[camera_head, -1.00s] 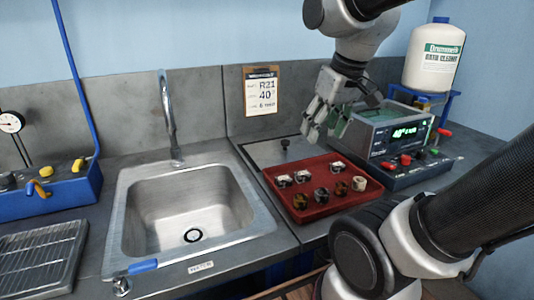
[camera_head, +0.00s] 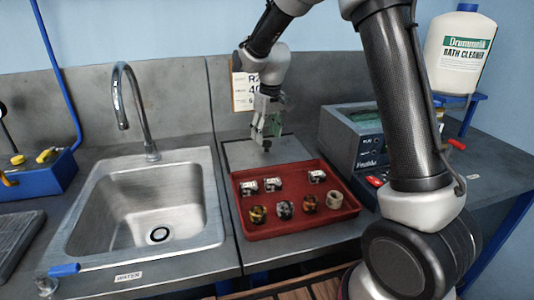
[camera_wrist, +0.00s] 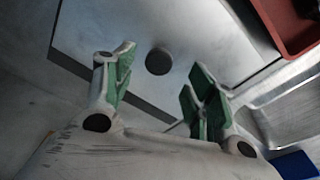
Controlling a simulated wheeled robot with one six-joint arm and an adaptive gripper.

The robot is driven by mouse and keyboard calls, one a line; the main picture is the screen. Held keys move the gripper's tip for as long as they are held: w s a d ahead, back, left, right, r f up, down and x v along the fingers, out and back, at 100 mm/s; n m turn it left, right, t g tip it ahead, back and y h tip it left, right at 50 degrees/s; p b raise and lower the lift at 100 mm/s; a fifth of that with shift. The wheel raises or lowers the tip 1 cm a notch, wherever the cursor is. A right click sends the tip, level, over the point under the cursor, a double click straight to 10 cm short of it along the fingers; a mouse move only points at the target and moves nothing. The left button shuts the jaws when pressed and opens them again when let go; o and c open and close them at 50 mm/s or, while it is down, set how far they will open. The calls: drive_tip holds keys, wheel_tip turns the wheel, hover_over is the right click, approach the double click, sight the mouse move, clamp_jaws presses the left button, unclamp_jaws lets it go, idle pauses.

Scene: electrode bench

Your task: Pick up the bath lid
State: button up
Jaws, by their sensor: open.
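The bath lid (camera_head: 238,154) is a flat grey plate lying on the bench behind the red tray, with a small dark knob (camera_head: 266,147) on top. My gripper (camera_head: 267,132) points down just above the knob, its green-padded fingers open and empty. In the wrist view the lid (camera_wrist: 215,35) lies beyond the fingers. Its round dark knob (camera_wrist: 158,61) shows between the two open fingertips of my gripper (camera_wrist: 157,78), and I cannot tell the exact gap in height.
The red tray (camera_head: 300,228) with several small parts sits in front of the lid. A metal sink (camera_head: 150,205) with a tall faucet (camera_head: 122,90) is at left. A bath unit with a display (camera_head: 368,145) and a bath cleaner jug (camera_head: 458,55) are at right. A paper notice hangs behind my gripper.

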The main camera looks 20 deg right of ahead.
sight(267, 142)
wheel_tip(267, 142, down, 5)
drive_tip(key=shift+w+r, duration=0.15)
drive_tip(key=shift+r, duration=0.05)
clamp_jaws()
